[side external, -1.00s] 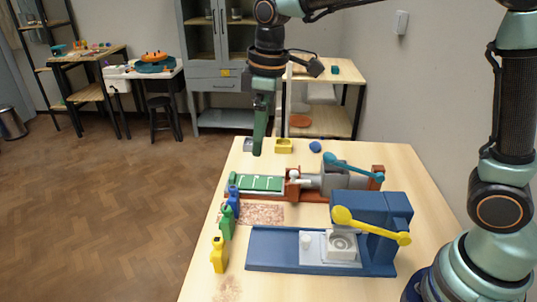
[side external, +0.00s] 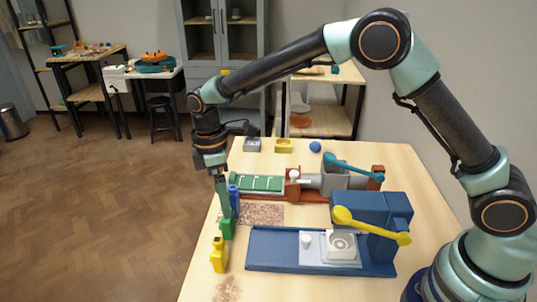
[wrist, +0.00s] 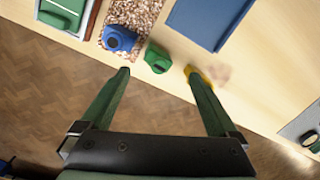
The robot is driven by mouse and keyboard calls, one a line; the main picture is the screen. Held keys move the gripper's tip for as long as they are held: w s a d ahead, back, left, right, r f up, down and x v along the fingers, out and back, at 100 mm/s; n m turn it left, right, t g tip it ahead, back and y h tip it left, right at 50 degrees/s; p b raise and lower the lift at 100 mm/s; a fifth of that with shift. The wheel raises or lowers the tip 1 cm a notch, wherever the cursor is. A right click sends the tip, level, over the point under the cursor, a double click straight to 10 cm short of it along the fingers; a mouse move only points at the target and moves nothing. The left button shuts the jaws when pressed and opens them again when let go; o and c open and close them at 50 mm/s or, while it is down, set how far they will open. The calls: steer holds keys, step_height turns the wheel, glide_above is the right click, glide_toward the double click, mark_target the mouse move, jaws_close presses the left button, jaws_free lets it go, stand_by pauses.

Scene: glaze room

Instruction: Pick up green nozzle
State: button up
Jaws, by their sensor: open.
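The green nozzle (side external: 227,229) is a small upright green piece near the table's left edge, between a blue one (side external: 234,197) and a yellow one (side external: 218,256). In the wrist view the green nozzle (wrist: 157,58) shows just ahead of the gap between my fingertips. My gripper (side external: 225,207) is open and empty, pointing down close above the green nozzle; its fingers partly cover the nozzle's surroundings in the side view. In the wrist view my gripper (wrist: 157,71) has the blue piece (wrist: 119,38) ahead of its left finger and the yellow piece (wrist: 196,72) at its right fingertip.
A blue machine with a yellow lever (side external: 370,225) stands right of the nozzle. Behind is a press with green pads (side external: 262,184) and a teal lever (side external: 352,168). A speckled brown mat (side external: 262,214) lies between. The table's left edge is close; the floor lies beyond.

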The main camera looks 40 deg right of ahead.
steer(key=shift+s+d+f, duration=0.1)
steer(key=shift+f, duration=1.4)
steer(key=shift+s+d+f, duration=0.1)
steer(key=shift+f, duration=1.35)
steer(key=c, duration=1.4)
steer(key=shift+c, duration=0.2)
steer(key=shift+w+r, duration=0.1)
steer(key=shift+r, duration=0.05)
